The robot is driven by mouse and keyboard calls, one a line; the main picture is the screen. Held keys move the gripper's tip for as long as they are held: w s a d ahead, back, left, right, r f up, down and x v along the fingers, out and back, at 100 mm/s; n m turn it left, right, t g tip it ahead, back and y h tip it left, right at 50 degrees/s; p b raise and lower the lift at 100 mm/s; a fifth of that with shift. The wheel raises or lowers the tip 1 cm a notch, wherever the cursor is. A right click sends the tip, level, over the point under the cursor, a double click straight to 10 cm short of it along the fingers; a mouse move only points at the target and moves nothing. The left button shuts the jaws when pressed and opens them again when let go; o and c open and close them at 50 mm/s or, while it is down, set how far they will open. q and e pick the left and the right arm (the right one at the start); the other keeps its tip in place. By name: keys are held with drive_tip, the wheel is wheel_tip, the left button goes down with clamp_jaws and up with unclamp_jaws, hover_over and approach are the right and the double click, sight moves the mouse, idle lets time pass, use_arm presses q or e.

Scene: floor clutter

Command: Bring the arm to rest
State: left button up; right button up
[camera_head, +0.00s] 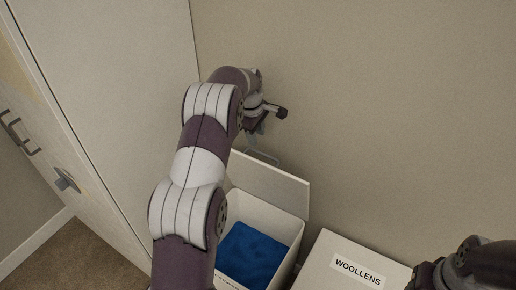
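My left arm (197,170) rises from the bottom of the head view and bends over at the top near the wall. My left gripper (259,127) is at its far end, above the back of an open white box, and is partly hidden behind the wrist. Its fingers are too small and covered to tell whether they are open. I see nothing clearly held. Part of my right arm (470,265) shows at the bottom right corner. My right gripper is not in view.
The open white box (275,182) has its lid up and a blue folded cloth (255,254) inside. A closed white box labelled WOOLLENS (357,268) stands to its right. A pale panel with a handle (20,133) and knob is at left. A plain wall is behind.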

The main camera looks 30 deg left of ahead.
use_arm(q)
drive_tip(key=r, duration=0.3)
drive_tip(key=shift+s+r+p, duration=0.25)
drive_tip(key=shift+s+p, duration=0.05)
drive_tip(key=shift+p, duration=0.05)
